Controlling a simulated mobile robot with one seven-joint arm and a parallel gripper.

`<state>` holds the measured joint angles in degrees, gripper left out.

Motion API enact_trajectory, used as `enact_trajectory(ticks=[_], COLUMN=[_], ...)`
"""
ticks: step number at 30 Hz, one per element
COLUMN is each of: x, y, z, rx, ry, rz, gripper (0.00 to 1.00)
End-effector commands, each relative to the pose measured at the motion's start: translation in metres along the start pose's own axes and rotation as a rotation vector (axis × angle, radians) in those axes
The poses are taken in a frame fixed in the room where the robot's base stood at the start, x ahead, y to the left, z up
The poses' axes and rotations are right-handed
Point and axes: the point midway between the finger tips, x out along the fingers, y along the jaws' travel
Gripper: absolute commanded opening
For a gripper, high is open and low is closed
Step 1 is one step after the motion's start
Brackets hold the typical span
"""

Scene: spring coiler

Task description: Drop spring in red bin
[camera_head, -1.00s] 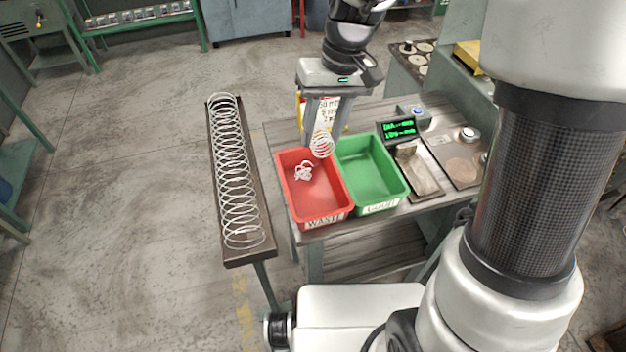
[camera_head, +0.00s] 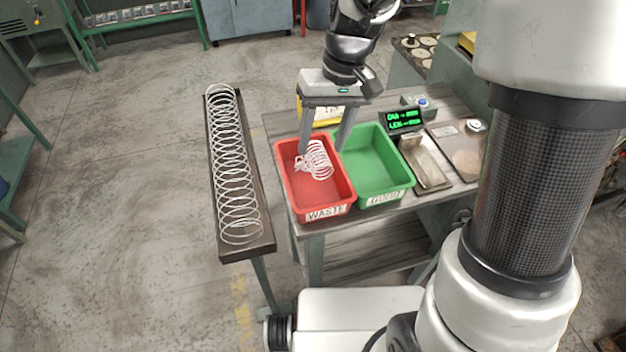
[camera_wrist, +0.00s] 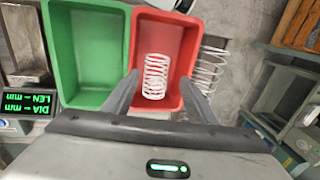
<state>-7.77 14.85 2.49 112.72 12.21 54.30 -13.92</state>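The red bin (camera_head: 323,196), labelled WASTE, stands on the workbench. A white wire spring (camera_head: 318,160) is in it, towards the back, overlapping a smaller white coil (camera_head: 301,165); I cannot tell whether it has settled on the floor. My gripper (camera_head: 323,150) is above the back of the red bin, with its fingers spread wide. In the wrist view the spring (camera_wrist: 155,76) shows between the open fingers (camera_wrist: 160,78) with clear gaps to both, inside the red bin (camera_wrist: 165,38).
A green bin (camera_head: 372,178) labelled GOOD stands right beside the red bin. A long spring (camera_head: 235,175) lies on a narrow rail to the left. A green-lit display (camera_head: 403,119) and metal plates are on the bench to the right.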

Motion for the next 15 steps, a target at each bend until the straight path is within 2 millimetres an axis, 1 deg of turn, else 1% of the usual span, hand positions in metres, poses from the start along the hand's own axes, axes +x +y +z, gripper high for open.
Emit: enact_trajectory(ticks=[10,13,15], x=[-0.001,-0.009,-0.02], y=[0.0,0.0,0.0], z=[0.0,-0.001,-0.001], rx=[0.0,0.0,0.0], ry=[0.0,0.003,0.004], rz=[0.0,0.0,0.0], gripper=[0.59,0.59,0.59])
